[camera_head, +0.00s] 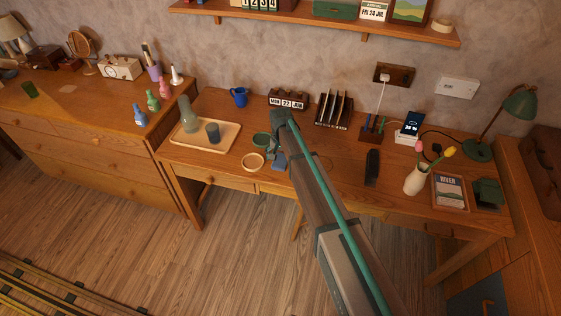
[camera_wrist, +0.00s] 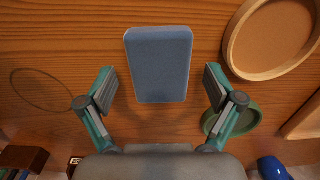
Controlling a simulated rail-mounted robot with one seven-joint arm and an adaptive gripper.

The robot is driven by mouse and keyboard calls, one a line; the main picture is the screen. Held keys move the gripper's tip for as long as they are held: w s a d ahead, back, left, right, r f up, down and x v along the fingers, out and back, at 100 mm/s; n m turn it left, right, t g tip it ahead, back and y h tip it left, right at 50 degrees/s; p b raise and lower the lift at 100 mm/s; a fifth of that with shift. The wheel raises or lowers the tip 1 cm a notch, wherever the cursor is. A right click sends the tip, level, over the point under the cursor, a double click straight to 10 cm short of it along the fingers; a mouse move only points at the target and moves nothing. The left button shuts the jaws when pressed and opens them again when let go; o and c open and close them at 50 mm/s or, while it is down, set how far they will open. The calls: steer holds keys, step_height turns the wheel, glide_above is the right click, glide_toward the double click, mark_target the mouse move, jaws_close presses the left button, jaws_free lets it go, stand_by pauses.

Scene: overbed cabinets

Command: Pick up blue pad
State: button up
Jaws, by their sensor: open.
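The blue pad (camera_wrist: 160,65) lies flat on the wooden desk, a rounded rectangle near the top middle of the wrist view. In the head view only part of the blue pad (camera_head: 279,161) shows beside my arm, near the desk's front edge. My gripper (camera_wrist: 160,88) is open and empty, its two fingers apart on the left and right of the pad's lower part in the wrist view. I cannot tell how high the fingertips are above the desk. In the head view my gripper (camera_head: 279,121) is over the desk, partly hidden by my own arm.
A round wooden dish (camera_head: 252,162) and a green round dish (camera_head: 261,140) sit close beside the pad. A wooden tray (camera_head: 218,150) with a vase and cup stands to the left. A black remote-like object (camera_head: 372,167) lies to the right. Bare desk surrounds the pad's left side in the wrist view.

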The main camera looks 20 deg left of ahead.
steer(key=c, duration=1.1)
steer(key=shift+r, duration=0.15)
steer(key=shift+r+b, duration=0.4)
steer(key=shift+b, duration=0.15)
steer(key=shift+s+d+r+b, duration=1)
steer(key=shift+s+d+r, duration=0.1)
steer(key=shift+s+r, duration=0.95)
steer(key=shift+s+d+r+b, duration=0.95)
steer(key=shift+s+d+r, duration=0.1)
steer(key=shift+s+r, duration=1)
steer(key=shift+s+d+r+b, duration=1.05)
steer(key=shift+s+r, duration=0.85)
steer(key=shift+s, duration=0.2)
